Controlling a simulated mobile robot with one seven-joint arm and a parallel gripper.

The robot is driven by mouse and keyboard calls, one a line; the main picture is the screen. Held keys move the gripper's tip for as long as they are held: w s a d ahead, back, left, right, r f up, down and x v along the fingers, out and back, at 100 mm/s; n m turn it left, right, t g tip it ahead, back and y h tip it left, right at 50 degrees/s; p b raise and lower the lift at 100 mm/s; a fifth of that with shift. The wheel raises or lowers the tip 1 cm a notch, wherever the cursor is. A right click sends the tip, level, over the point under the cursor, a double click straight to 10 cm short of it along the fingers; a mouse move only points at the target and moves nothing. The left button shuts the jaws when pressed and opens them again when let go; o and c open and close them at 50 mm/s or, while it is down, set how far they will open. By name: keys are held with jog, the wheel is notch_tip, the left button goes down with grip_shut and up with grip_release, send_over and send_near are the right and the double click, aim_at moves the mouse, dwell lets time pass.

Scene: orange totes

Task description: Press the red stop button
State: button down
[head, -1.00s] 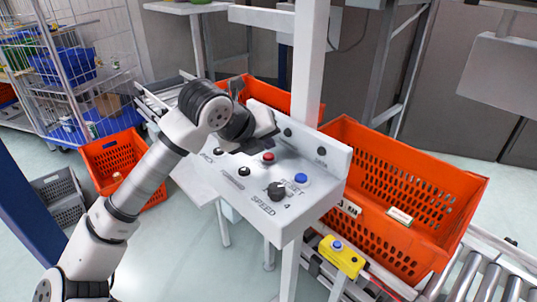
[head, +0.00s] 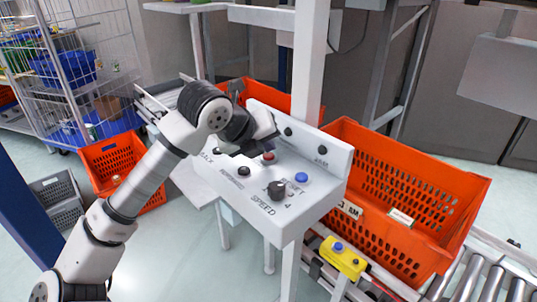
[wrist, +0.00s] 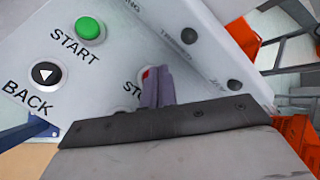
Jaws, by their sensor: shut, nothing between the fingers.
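The red stop button (head: 268,156) sits on the sloping top of a white control panel (head: 310,208) in the head view. In the wrist view only a red sliver of the stop button (wrist: 146,74) shows beside my fingers, with part of its STOP label. My gripper (head: 261,149) is shut and empty, with its fingertips right at the button. In the wrist view my gripper's fingers (wrist: 158,77) are together and cover most of the button. I cannot tell whether they touch it.
A green START button (wrist: 88,28) and a black-and-white BACK button (wrist: 46,74) lie near it. The panel also bears a blue button (head: 301,178) and a black speed knob (head: 277,190). An orange tote (head: 440,185) stands right of the panel, and a yellow box (head: 343,258) sits below.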

aim_at(266, 158)
jog(key=shift+f+b, duration=0.5)
jog(key=shift+b, duration=0.05)
dwell(0.4)
jog(key=shift+r, duration=0.1)
jog(key=shift+r+p, duration=0.35)
jog(key=shift+r, duration=0.5)
jog(key=shift+r, duration=0.1)
jog(key=shift+r+p, duration=1.2)
jog(key=shift+r, duration=1.25)
